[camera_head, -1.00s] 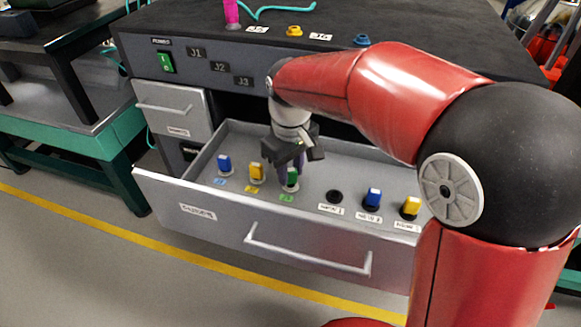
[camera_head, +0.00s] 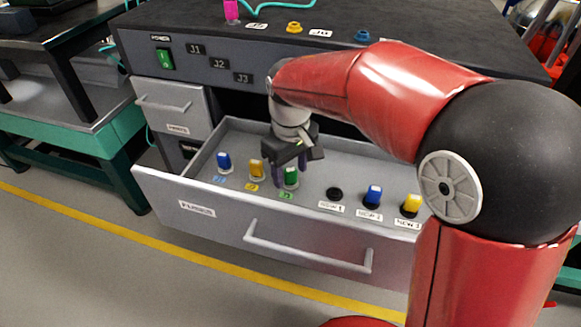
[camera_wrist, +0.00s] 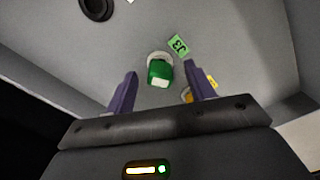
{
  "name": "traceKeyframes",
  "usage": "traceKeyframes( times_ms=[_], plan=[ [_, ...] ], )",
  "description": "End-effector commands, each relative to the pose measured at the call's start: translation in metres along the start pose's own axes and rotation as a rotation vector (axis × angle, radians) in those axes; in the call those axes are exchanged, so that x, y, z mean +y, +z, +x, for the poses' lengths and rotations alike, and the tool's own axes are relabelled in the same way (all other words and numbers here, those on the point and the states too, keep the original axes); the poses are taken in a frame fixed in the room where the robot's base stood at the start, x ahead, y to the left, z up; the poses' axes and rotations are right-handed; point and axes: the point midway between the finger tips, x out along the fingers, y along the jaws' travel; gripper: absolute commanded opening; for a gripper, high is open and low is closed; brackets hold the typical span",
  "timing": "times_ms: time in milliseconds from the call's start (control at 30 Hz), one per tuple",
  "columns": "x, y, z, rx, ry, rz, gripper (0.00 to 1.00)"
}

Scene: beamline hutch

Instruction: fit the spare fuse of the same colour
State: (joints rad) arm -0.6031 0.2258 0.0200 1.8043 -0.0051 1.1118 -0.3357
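A green fuse (camera_head: 291,176) stands upright in its seat in the open drawer (camera_head: 200,222), behind a green tag. In the wrist view the green fuse (camera_wrist: 160,72) is beside the green tag marked J3 (camera_wrist: 179,45). My gripper (camera_head: 291,176) is over it, pointing down. Its two purple fingers (camera_wrist: 161,92) are spread apart, one to each side of the fuse, with gaps between. A blue fuse (camera_head: 224,162) and a yellow fuse (camera_head: 256,169) stand to its left. On the right are an empty black holder (camera_head: 334,193), a blue fuse (camera_head: 373,196) and a yellow fuse (camera_head: 411,204).
The drawer's front handle (camera_head: 305,252) faces the floor. Above it, the cabinet panel carries a green power switch (camera_head: 166,59) and J1, J2, J3 plates. A pink item (camera_head: 232,10), a yellow ring (camera_head: 294,28) and a blue ring (camera_head: 362,36) are on the black top.

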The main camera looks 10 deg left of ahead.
Motion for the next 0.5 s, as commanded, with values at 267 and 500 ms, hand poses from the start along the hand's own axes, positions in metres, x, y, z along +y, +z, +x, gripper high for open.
traceKeyframes(
  times_ms=[267, 500],
  plan=[
    [0.000, -0.001, -0.011, 0.003, 0.001, 0.000, 0.54],
    [0.001, -0.001, -0.053, 0.003, 0.001, 0.001, 0.54]
  ],
)
